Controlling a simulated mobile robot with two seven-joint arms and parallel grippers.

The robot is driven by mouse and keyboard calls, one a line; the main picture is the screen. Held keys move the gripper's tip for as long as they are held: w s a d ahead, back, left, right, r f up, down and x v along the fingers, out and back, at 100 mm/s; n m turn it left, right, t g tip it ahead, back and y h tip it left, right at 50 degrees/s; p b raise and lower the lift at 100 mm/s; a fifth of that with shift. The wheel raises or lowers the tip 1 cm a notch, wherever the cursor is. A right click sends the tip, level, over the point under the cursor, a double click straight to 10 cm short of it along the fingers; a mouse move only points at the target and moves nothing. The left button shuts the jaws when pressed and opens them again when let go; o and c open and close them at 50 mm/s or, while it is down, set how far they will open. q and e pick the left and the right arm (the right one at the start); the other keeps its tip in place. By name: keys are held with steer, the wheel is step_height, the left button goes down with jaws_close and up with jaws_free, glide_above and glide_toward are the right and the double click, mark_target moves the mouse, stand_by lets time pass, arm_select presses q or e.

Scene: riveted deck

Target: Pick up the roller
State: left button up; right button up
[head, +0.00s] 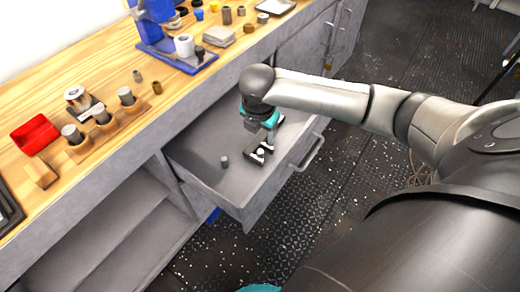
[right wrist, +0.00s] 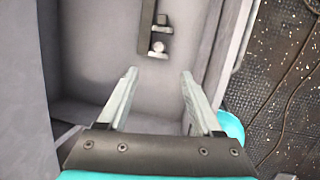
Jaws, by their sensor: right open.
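A small grey upright cylinder (head: 224,161), which may be the roller, stands on the floor of the open drawer (head: 205,178). My right gripper (head: 268,138) is over the same drawer, to the right of the cylinder, pointing down. In the right wrist view its two fingers (right wrist: 158,73) are apart with nothing between them. A dark bar-shaped item with a pale round end (head: 259,154) lies in the drawer close to the gripper; it also shows ahead of the fingers in the right wrist view (right wrist: 157,46). I cannot make out the small cylinder in the right wrist view. My left gripper is not seen.
The wooden bench top (head: 100,75) above the drawer carries a red bin (head: 35,134), wooden blocks with metal cylinders, and a blue press (head: 160,30). The drawer's front handle (head: 307,153) sticks out over the dark deck floor. Open shelves lie left of the drawer.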

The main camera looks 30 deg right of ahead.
steer(key=b, duration=0.2)
glide_toward(260, 152)
steer(key=shift+d+f+b, duration=0.15)
steer(key=shift+f+b, duration=0.35)
steer(key=shift+b, duration=0.05)
steer(key=shift+b+x, duration=0.5)
steer(key=shift+x, duration=0.5)
steer(key=shift+b+x, duration=0.75)
steer(key=shift+x, duration=0.4)
steer(key=shift+b+x, duration=0.65)
steer(key=shift+x, duration=0.3)
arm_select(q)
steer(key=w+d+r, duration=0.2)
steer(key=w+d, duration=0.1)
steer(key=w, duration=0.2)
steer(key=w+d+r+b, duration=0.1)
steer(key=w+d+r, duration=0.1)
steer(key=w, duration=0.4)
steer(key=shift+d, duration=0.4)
arm_select(e)
steer(key=shift+x, duration=0.85)
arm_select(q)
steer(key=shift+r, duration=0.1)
arm_select(e)
steer(key=shift+w, duration=0.1)
jaws_close()
